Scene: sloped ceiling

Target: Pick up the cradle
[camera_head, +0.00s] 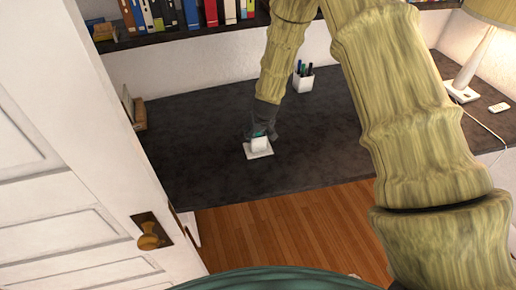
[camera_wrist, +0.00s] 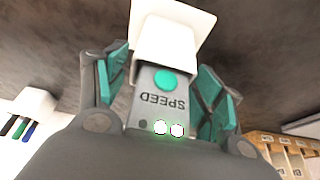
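The white cradle (camera_head: 259,149), a small block on a square base plate, stands on the dark desk (camera_head: 190,150). In the wrist view, the white cradle (camera_wrist: 172,30) shows at the top, just beyond and between the fingers. My gripper (camera_head: 262,133) is right above and at the cradle, pointing down. In the wrist view, the teal-padded fingers of my gripper (camera_wrist: 168,85) are spread apart on either side. A grey face marked SPEED, with a teal dot and lights, lies between them; I cannot tell what it belongs to. Contact of the pads with the cradle is not visible.
A white pen cup (camera_head: 303,79) stands behind the gripper. A lamp (camera_head: 470,75) and a small white remote (camera_head: 498,107) are at the right. A bookshelf (camera_head: 180,32) lines the back. A white door (camera_head: 75,170) stands at the left. The desk around the cradle is clear.

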